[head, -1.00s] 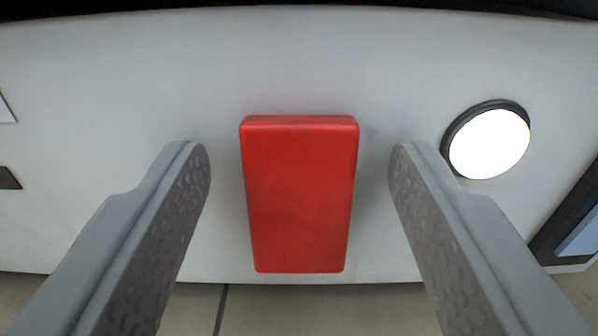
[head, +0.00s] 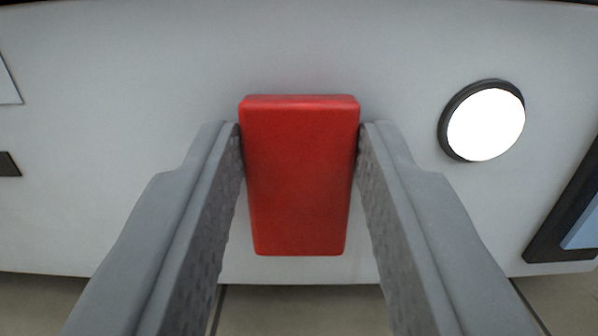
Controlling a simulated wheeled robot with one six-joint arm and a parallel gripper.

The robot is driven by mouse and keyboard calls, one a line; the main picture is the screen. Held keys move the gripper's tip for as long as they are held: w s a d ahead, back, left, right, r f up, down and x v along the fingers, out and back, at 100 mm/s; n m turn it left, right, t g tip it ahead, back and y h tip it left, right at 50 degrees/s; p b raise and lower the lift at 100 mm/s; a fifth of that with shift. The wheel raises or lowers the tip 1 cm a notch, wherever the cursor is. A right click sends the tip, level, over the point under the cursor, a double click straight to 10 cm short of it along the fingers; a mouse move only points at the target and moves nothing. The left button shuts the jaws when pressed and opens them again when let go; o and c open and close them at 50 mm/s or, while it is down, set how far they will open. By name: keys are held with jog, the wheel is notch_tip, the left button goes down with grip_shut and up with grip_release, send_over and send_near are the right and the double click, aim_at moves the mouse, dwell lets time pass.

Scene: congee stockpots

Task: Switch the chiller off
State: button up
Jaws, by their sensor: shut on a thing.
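A red block-shaped handle (head: 299,180) stands out from the pale grey front panel (head: 130,90) in the middle of the head view. My gripper (head: 300,135) is shut on this red handle, with one finger against its left side and one against its right side near the top. The handle's side faces are mostly hidden by the fingers. How it joins the panel is hidden behind it.
A round white lamp with a dark rim (head: 485,124) sits on the panel to the right. A dark-framed bluish display (head: 580,232) is cut off at the right edge. Tiled floor (head: 300,308) shows below the panel.

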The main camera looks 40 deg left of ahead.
jog(key=o, duration=1)
jog(key=shift+r, duration=0.1)
jog(key=shift+w+r+g+h, duration=0.1)
jog(key=shift+r+g+h, duration=0.05)
jog(key=shift+g+h, duration=0.3)
jog(key=v, duration=1.7)
jog(key=w+r+h, duration=0.1)
jog(key=w+r, duration=0.3)
jog(key=r, duration=0.5)
jog(key=w+d+r+n+h, duration=0.1)
jog(key=w+r, duration=0.3)
jog(key=r, duration=0.5)
jog(key=w+d+r+h, duration=0.1)
jog(key=w+r, duration=0.3)
jog(key=r, duration=0.5)
jog(key=shift+w+d+r, duration=0.1)
jog(key=shift+w+d, duration=0.1)
